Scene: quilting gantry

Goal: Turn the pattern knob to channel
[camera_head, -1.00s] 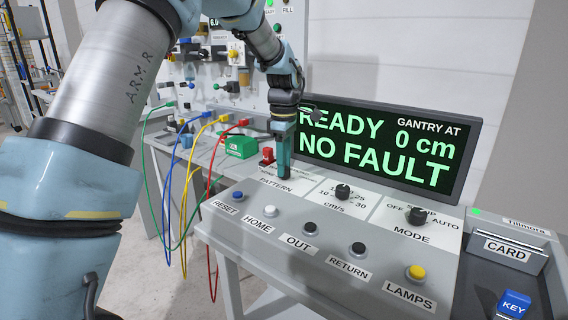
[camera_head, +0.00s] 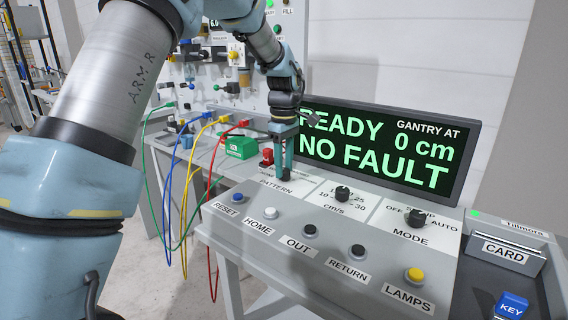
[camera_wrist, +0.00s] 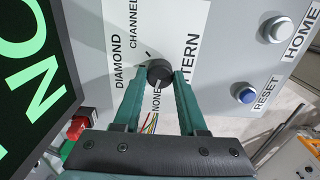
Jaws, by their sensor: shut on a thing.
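The pattern knob (camera_wrist: 158,71) is a small black round knob on a white label plate with the words DIAMOND, CHANNEL and NONE around it. In the wrist view my gripper (camera_wrist: 159,76) has one teal finger on each side of the knob, shut on it. A small pale mark shows on the knob's side toward NONE, but I cannot read the pointer surely. In the head view my gripper (camera_head: 284,176) reaches down onto the PATTERN plate (camera_head: 300,187), and its fingers mostly hide the knob.
The speed knob (camera_head: 342,194) and mode knob (camera_head: 417,217) stand to the right. A row of buttons, such as the blue RESET (camera_head: 238,197), runs along the front. The display (camera_head: 385,150) rises close behind, reading READY, NO FAULT. A red button (camera_head: 267,157) stands left of the fingers.

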